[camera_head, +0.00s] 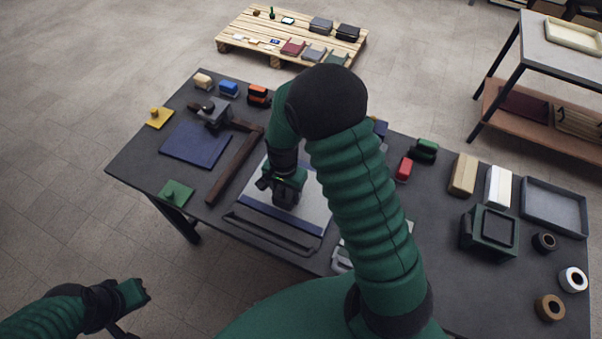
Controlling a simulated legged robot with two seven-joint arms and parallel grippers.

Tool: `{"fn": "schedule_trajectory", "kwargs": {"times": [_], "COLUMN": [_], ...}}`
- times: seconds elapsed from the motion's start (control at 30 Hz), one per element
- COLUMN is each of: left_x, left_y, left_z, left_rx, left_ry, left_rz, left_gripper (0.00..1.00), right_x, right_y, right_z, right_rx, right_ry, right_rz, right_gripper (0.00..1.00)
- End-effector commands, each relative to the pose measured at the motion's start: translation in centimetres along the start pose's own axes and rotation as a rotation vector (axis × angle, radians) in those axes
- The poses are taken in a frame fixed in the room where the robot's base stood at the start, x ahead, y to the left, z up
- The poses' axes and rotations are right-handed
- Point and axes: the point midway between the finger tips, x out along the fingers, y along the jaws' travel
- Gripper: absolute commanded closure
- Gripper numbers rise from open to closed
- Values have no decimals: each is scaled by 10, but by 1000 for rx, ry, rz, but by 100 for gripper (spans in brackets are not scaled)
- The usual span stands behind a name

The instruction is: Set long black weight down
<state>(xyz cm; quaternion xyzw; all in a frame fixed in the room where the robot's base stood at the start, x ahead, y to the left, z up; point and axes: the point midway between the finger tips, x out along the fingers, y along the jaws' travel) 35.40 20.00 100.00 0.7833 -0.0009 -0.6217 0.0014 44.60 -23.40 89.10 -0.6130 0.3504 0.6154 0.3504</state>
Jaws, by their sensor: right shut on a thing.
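My right arm reaches forward over the table. Its gripper (285,196) points down over a grey board (314,205) with a dark blue strip (283,218) along its near side. The gripper is shut on a dark thing, taken as the long black weight, mostly hidden by the jaws; I cannot tell whether it touches the board.
Blocks, a dark green box (489,232), a grey tray (554,206) and tape rolls (549,308) stand right. A pallet (236,27) lies beyond.

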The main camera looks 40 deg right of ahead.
Motion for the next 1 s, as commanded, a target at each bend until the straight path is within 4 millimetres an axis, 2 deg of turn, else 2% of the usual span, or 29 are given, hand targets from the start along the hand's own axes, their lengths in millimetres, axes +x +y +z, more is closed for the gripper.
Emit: {"fn": "schedule_trajectory", "kwargs": {"times": [0.1,0.2,0.5,0.7,0.73,0.9,1.0], "left_x": [-6,-6,-9,-9,-8,-8,-8], "left_y": [0,0,0,0,0,0,0], "left_z": [-1,-2,-2,-2,-2,-2,-2], "left_rx": [0,0,1,0,0,0,0], "left_ry": [0,0,0,0,0,0,0], "left_rz": [0,0,0,0,0,0,0], "left_gripper": [100,100,100,100,100,100,100], "right_x": [0,2,36,38,39,39,39], "right_y": [-7,-9,-10,-10,-9,-9,-9], "right_z": [20,29,30,30,31,31,31], "right_rx": [-1,2,3,2,2,2,2], "right_ry": [2,2,2,3,1,1,0], "right_rz": [-2,-2,-1,-3,0,0,1], "right_gripper": [100,100,100,100,43,24,24]}}
